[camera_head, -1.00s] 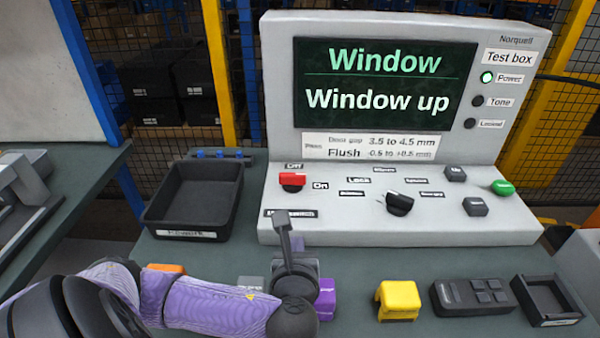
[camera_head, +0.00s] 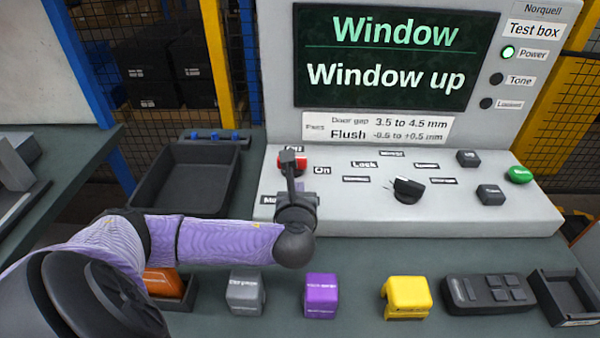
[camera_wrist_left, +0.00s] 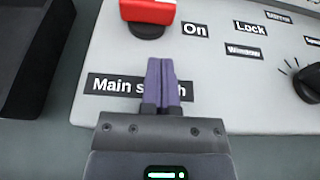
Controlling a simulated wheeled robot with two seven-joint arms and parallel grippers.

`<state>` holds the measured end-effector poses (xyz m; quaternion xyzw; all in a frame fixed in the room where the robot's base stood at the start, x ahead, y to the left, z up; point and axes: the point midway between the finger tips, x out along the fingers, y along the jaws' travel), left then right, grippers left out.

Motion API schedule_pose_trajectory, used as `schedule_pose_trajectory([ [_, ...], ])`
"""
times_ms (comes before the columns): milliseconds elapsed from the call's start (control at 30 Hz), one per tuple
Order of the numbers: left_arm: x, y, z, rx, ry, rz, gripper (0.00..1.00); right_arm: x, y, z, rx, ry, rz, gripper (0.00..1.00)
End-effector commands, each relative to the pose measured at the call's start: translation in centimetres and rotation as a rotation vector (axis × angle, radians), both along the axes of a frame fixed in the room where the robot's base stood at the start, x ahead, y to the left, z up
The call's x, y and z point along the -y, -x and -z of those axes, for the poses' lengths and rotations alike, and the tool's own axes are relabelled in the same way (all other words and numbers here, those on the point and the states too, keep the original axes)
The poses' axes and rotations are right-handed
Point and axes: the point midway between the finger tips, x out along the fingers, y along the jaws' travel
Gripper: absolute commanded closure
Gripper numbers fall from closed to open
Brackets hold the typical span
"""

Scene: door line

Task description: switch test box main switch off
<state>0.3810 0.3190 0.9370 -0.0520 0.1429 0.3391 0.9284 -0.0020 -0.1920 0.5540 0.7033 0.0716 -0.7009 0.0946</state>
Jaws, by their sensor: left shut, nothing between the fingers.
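The test box (camera_head: 470,215) stands on the bench, its screen reading "Window" and "Window up" and its Power lamp lit green. Its red main switch (camera_head: 299,163) is at the left of the sloping panel, partly hidden by my gripper in the head view. In the left wrist view the red switch (camera_wrist_left: 148,12) is at the top, cut by the frame edge, with the "On" label to its right. My left gripper (camera_wrist_left: 162,62) is shut and empty over the "Main switch" label, short of the switch with a visible gap. My right gripper is not in view.
A black rotary knob (camera_head: 408,189) and several buttons sit further right on the panel. A black tray (camera_head: 150,185) stands left of the box. Orange, grey, purple (camera_head: 321,293) and yellow (camera_head: 407,296) blocks and a dark keypad (camera_head: 487,293) line the front.

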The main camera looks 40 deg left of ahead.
Motion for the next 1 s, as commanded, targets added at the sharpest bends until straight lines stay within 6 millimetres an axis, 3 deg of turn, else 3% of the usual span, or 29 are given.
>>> schedule_pose_trajectory([
  [67,-1.1,-1.2,1.0,0.001,-0.002,-0.003,1.00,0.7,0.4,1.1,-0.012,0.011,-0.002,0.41],
  [333,-3.5,-4.1,0.8,0.001,-0.001,-0.001,1.00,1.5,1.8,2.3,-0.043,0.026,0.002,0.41],
  [1000,-4.4,-5.3,0.5,0.000,0.000,-0.028,1.00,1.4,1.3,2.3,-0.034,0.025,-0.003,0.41],
])
